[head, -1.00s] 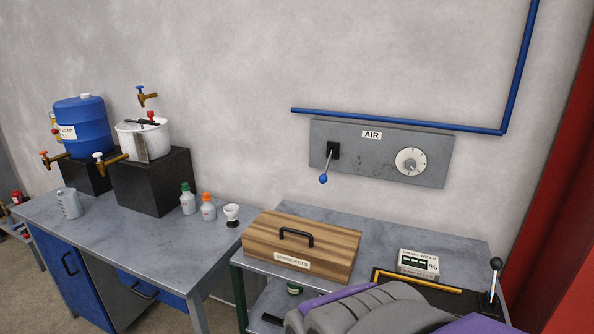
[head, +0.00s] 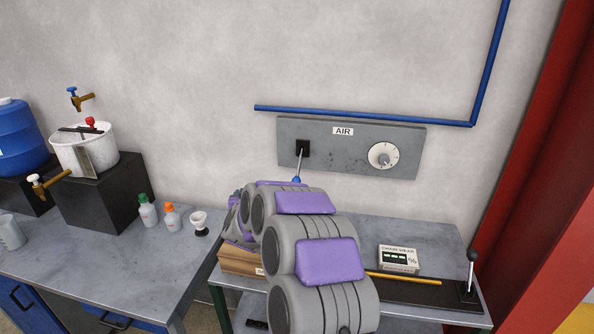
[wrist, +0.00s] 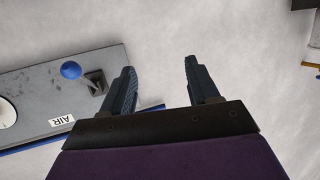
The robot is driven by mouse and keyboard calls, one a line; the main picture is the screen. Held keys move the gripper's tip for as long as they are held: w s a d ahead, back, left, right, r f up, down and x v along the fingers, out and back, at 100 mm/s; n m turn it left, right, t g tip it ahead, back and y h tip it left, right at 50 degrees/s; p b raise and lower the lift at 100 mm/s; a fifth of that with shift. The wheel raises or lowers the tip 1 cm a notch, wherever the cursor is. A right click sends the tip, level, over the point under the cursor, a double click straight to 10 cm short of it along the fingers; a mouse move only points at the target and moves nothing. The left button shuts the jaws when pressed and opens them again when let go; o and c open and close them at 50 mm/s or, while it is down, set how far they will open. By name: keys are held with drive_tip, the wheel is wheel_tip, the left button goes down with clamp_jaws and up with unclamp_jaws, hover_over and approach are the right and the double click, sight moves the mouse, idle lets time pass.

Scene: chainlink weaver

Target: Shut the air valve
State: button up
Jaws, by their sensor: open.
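The AIR panel (head: 330,168) is a grey plate on the wall, with a black-slotted lever (head: 300,162) and a white round dial (head: 383,155). The lever points down in the head view, and its blue knob (head: 296,180) is partly hidden behind my arm. In the wrist view the panel (wrist: 40,95) looks upside down. The blue knob (wrist: 71,70) there is left of my gripper (wrist: 160,68). My gripper is open and empty, its fingers apart from the lever, with bare wall between them. In the head view my arm hides the gripper.
A blue pipe (head: 365,115) runs above the panel. Below is a grey bench with a wooden box (head: 240,262), mostly hidden by my arm, a chain wear gauge (head: 399,258) and a black-knobbed lever (head: 470,273). Bottles and a white tub (head: 85,152) stand left. A red post (head: 515,130) stands right.

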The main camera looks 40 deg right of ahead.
sight(296, 178)
drive_tip(key=s+d+m+g+h+p, duration=0.3)
drive_tip(key=d+h, duration=0.4)
drive_tip(key=d, duration=0.7)
drive_tip(key=shift+f+b+x, duration=0.15)
drive_tip(key=shift+b+x, duration=0.45)
drive_tip(key=shift+x, duration=1.05)
drive_tip(key=shift+f+b+x, duration=0.15)
drive_tip(key=shift+b+x, duration=0.45)
drive_tip(key=shift+x, duration=1.1)
drive_tip(key=shift+s+d, duration=0.1)
drive_tip(key=shift+s, duration=0.1)
drive_tip(key=shift+c, duration=0.4)
clamp_jaws()
